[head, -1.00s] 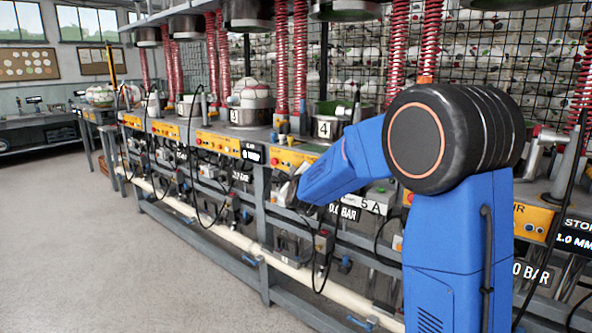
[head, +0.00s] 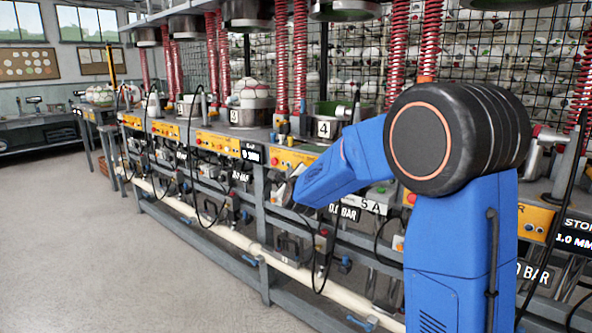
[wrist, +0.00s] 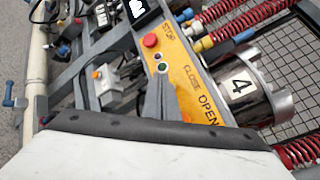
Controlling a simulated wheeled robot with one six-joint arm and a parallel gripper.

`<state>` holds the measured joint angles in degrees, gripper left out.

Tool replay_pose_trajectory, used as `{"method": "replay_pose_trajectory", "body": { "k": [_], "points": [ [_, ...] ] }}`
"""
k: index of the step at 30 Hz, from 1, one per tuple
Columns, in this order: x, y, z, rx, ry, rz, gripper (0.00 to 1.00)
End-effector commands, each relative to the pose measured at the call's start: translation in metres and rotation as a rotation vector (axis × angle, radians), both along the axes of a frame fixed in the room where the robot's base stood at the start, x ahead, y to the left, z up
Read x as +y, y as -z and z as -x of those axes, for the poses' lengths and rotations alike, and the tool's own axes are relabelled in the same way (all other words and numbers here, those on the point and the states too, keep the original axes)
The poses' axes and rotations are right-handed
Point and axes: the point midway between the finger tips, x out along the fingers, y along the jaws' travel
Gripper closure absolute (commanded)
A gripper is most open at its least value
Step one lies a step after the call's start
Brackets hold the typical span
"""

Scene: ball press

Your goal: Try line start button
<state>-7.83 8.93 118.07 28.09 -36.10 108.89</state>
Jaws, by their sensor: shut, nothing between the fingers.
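A yellow control panel (wrist: 185,72) in front of press 4 fills the middle of the wrist view, with STOP, CLOSE and OPEN lettered on it. It carries a red button (wrist: 150,40), a small dark button (wrist: 157,56) and a green button (wrist: 162,68) in a pale ring. No label reading line start is legible. My gripper (wrist: 161,82) is shut and empty, its grey fingertips just below the green button in the picture. I cannot tell whether they touch the panel. In the head view the yellow panel (head: 290,160) is partly behind my blue arm, and my gripper is mostly hidden.
The press pot marked 4 (wrist: 240,85) stands right of the panel, with red coiled hoses (wrist: 240,25) beside it. A grey box with an orange button (wrist: 105,82) and cables lies to the left. A pale pipe (head: 320,290) runs low along the bench. The floor (head: 80,240) is clear.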

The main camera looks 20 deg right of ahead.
Motion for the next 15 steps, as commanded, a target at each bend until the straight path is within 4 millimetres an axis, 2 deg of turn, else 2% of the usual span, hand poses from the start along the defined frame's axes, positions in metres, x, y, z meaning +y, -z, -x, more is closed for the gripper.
{"method": "replay_pose_trajectory", "body": {
  "k": [15],
  "points": [
    [0.031, 0.0, 0.022, -0.001, -0.002, 0.0, 1.0]
  ]
}}
